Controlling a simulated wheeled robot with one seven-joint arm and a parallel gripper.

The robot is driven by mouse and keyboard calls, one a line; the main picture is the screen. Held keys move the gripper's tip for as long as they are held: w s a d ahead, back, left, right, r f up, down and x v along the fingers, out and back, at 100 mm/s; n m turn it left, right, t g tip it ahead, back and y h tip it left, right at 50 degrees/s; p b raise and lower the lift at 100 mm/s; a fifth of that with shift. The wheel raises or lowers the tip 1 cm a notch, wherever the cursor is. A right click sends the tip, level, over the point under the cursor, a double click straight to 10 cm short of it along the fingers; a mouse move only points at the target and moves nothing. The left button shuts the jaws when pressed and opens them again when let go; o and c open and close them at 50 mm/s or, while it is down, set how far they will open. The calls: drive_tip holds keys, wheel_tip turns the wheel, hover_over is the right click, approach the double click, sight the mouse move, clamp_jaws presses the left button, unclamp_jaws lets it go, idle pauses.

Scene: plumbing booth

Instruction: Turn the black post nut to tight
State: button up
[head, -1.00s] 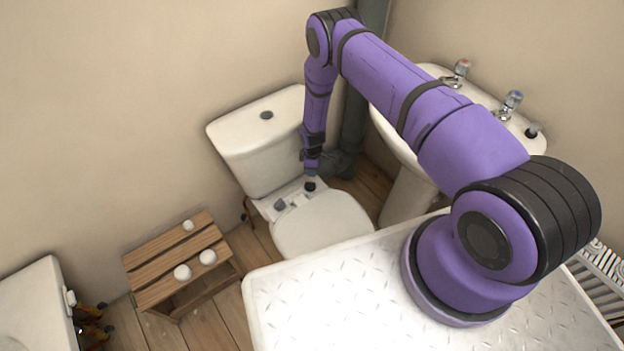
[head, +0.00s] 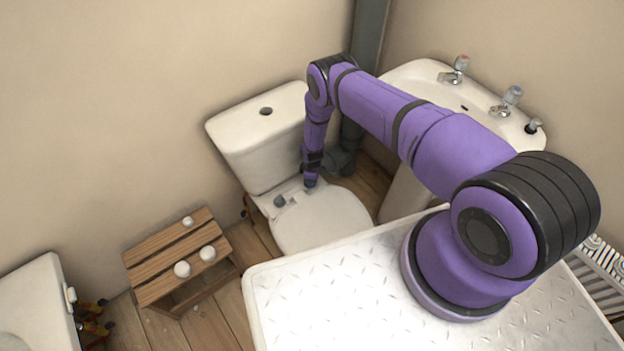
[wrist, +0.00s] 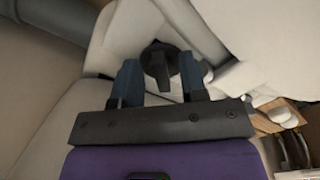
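The black post nut (wrist: 161,67) shows in the wrist view as a dark round piece with a raised wing, on the white toilet. My gripper (wrist: 158,76) has its two blue fingers apart, one on each side of the wing, with gaps visible between them and it. In the head view my gripper (head: 310,182) points down at the back of the toilet seat (head: 320,220) and hides the black nut. I cannot tell how tight the nut is.
A grey fitting (head: 280,202) sits left of my gripper by the seat hinge. The cistern (head: 258,140) stands close behind, and a dark pipe (head: 350,140) and the basin (head: 420,85) are to the right. A wooden stool (head: 165,260) stands at the left.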

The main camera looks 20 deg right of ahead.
clamp_jaws()
drive_tip(key=shift+s, duration=0.1)
drive_tip(key=m, duration=0.4)
drive_tip(key=shift+s+a+m, duration=0.1)
drive_tip(key=shift+s+m, duration=0.05)
drive_tip(key=shift+m, duration=0.25)
drive_tip(key=m, duration=0.4)
drive_tip(key=shift+s+a+m, duration=0.15)
drive_tip(key=shift+m, duration=0.15)
drive_tip(key=m, duration=0.4)
drive_tip(key=shift+a, duration=0.15)
drive_tip(key=shift+a+f+m, duration=0.1)
drive_tip(key=shift+a+m, duration=0.05)
drive_tip(key=shift+m, duration=2.05)
